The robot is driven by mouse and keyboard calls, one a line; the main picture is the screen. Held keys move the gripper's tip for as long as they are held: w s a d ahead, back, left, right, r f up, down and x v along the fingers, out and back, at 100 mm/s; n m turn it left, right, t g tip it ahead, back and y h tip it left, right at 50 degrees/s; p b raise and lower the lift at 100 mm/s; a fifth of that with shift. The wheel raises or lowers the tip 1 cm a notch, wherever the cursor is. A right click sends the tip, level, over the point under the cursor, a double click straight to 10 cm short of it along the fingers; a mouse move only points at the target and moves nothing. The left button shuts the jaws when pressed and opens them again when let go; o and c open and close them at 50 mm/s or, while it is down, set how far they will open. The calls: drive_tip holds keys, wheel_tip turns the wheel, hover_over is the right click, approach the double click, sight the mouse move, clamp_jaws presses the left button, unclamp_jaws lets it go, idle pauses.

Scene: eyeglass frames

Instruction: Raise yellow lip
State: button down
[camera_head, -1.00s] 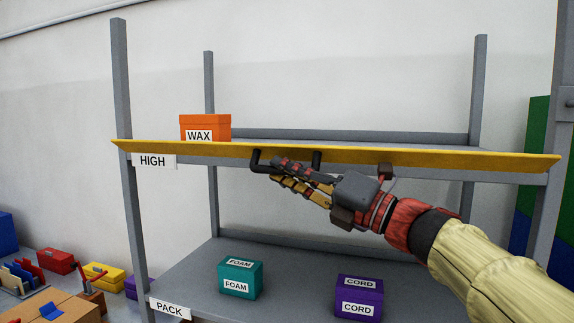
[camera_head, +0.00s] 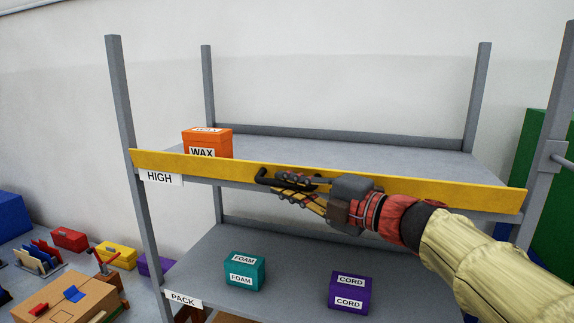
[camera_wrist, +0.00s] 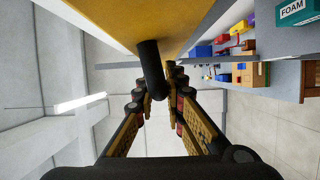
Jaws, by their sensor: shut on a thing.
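The yellow lip (camera_head: 400,194) runs along the front edge of the shelf marked HIGH in the head view. Its broad front face shows, and it stands close to upright. A dark handle (camera_head: 265,177) sits on its front, left of middle. My gripper (camera_head: 283,186) is at this handle with its fingers shut on it. In the wrist view the dark handle (camera_wrist: 151,70) comes down from the yellow lip (camera_wrist: 135,18) between the fingers of my gripper (camera_wrist: 160,95). The fingers partly hide the handle in the head view.
An orange WAX box (camera_head: 208,142) stands on the upper shelf (camera_head: 330,152), behind the lip at left. A teal FOAM box (camera_head: 244,270) and a purple CORD box (camera_head: 349,292) stand on the PACK shelf below. Grey posts (camera_head: 130,120) frame the rack.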

drive_tip(key=shift+w+d+r+m+h+p, duration=0.15)
drive_tip(key=shift+r+m+p, duration=0.25)
drive_tip(key=shift+p, duration=0.6)
drive_tip(key=shift+w+a+r+m+h+p, duration=0.2)
drive_tip(key=shift+m+p, duration=0.3)
drive_tip(key=shift+p, duration=0.5)
drive_tip(key=shift+f, duration=0.1)
drive_tip(key=c, duration=1.9)
unclamp_jaws()
drive_tip(key=shift+o, duration=0.3)
drive_tip(key=shift+f, duration=0.1)
drive_tip(key=shift+d, duration=0.2)
drive_tip(key=v, duration=1.2)
drive_tip(key=shift+d, duration=0.1)
